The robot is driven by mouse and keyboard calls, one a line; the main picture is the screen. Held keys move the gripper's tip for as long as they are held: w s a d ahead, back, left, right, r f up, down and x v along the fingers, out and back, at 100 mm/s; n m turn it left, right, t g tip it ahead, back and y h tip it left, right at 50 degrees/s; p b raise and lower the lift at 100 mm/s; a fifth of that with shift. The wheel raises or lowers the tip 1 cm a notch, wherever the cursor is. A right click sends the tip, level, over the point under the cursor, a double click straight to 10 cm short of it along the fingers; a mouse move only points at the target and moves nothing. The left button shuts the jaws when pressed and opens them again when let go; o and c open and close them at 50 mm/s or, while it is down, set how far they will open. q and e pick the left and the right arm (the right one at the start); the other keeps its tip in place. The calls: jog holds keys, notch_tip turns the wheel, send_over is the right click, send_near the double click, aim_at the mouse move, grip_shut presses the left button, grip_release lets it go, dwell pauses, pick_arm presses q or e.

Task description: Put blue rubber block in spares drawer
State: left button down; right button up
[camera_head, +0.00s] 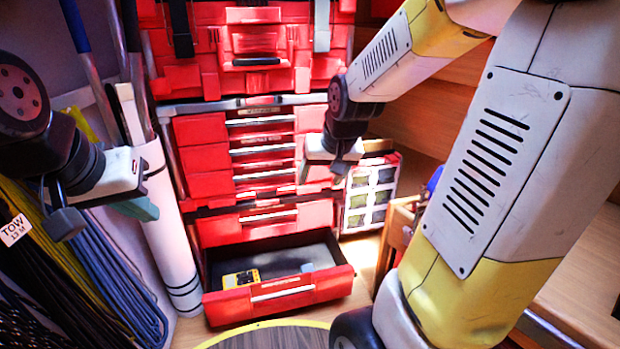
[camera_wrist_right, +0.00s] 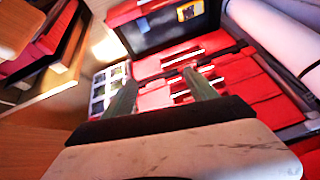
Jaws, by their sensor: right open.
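The bottom red drawer (camera_head: 327,287) of the cabinet is pulled open; I cannot read a spares label on it. Inside lie a yellow device (camera_head: 241,278) and a small grey-blue block (camera_head: 307,267), which may be the blue rubber block. My right gripper (camera_head: 328,172) is open and empty, in front of the closed drawers and above the open one. In the right wrist view its two fingers (camera_wrist_right: 163,92) are spread with nothing between them. My left gripper (camera_head: 138,208) hangs at the far left, beside a white tube; its jaw opening is unclear.
Closed red drawers (camera_head: 263,150) rise above the open one. A white tube (camera_head: 168,230) leans left, near coiled lines (camera_head: 110,275) with a TOW tag (camera_head: 15,230). A case with clear compartments (camera_head: 370,195) stands right. A blue item (camera_head: 434,180) is partly hidden by my right arm.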

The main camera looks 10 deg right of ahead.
jog(key=s+a+r, duration=0.1)
jog(key=s+r, duration=0.2)
jog(key=s, duration=0.4)
jog(key=s+a+r+n+y, duration=0.1)
jog(key=s+r, duration=0.3)
jog(key=s, duration=0.4)
jog(key=shift+s+a+r+n, duration=0.3)
jog(key=shift+a, duration=0.3)
jog(key=shift+a, duration=0.4)
